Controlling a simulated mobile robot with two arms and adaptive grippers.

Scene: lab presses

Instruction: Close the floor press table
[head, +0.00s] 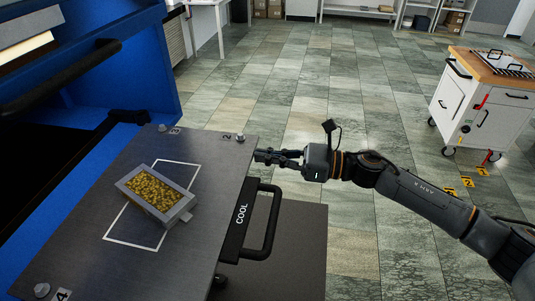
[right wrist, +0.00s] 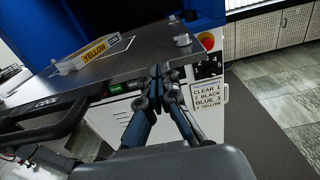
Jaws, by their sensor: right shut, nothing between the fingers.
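The floor press table (head: 80,225) is a dark grey plate that stands out from the blue press (head: 150,60). A black handle (head: 272,225) marked COOL is on its near right edge; it also shows in the right wrist view (right wrist: 45,118). A grey mould (head: 177,214) full of yellow granules rests inside a white outline on the table. My right gripper (head: 262,157) is shut and empty at the table's right edge, beyond the handle. In the right wrist view its fingertips (right wrist: 158,72) are close to the table edge; contact is unclear. My left gripper is not in view.
A white cart (head: 478,110) with a wooden top stands at the right. A red button (right wrist: 206,41) and a sign (right wrist: 208,97) are on the press side in the right wrist view. The tiled floor (head: 310,85) is open between press and cart.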

